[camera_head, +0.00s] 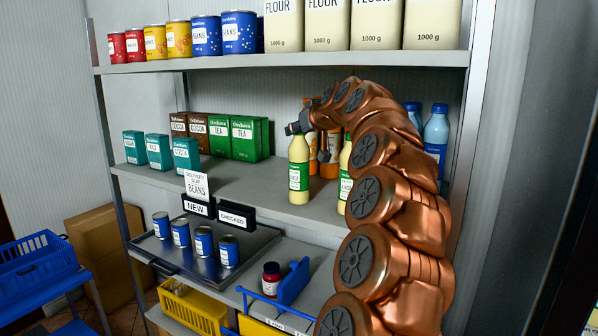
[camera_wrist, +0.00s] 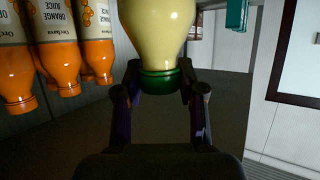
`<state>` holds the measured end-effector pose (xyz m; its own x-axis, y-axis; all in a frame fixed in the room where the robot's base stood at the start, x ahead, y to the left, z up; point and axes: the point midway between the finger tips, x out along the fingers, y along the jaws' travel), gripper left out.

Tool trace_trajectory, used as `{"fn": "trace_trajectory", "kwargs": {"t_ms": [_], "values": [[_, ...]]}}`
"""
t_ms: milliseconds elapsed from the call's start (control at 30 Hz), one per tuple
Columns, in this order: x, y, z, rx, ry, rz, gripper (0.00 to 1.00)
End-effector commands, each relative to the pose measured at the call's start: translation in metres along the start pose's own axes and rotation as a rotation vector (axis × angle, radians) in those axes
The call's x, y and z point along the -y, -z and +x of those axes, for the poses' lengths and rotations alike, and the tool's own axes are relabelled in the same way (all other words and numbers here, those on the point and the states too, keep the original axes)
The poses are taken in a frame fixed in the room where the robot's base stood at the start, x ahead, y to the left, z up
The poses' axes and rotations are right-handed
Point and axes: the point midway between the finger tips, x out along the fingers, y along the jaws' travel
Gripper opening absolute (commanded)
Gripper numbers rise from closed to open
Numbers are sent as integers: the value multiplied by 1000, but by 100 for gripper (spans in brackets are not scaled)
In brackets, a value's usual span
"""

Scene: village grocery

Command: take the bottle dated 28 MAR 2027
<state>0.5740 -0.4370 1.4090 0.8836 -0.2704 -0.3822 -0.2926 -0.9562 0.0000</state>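A pale yellow bottle with a green label (camera_head: 299,172) stands upright on the middle shelf (camera_head: 240,190), near its front edge. Its top is hidden in the head view by my gripper (camera_head: 300,127). In the wrist view the bottle (camera_wrist: 158,30) appears upside down, its green cap between my gripper's fingertips (camera_wrist: 160,80). Both fingertips appear to press on the cap's sides. A second yellow bottle (camera_head: 345,172) stands to the right, partly hidden by my arm. No date is readable on either bottle.
Orange juice bottles (camera_wrist: 60,70) stand close beside the held bottle. Blue bottles (camera_head: 436,135) are behind my arm. Green tea boxes (camera_head: 247,138) and teal boxes (camera_head: 186,156) stand to the left. A tray (camera_head: 205,265) holds several cans below.

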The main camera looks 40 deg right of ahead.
Motion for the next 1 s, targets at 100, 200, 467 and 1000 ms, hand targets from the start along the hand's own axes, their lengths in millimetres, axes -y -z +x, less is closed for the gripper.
{"fn": "trace_trajectory", "kwargs": {"t_ms": [100,200,467,1000], "values": [[0,0,0,0,0,0,24],[0,0,0,0,0,0,13],[0,0,0,1,0,0,0],[0,1,0,0,1,0,0]]}}
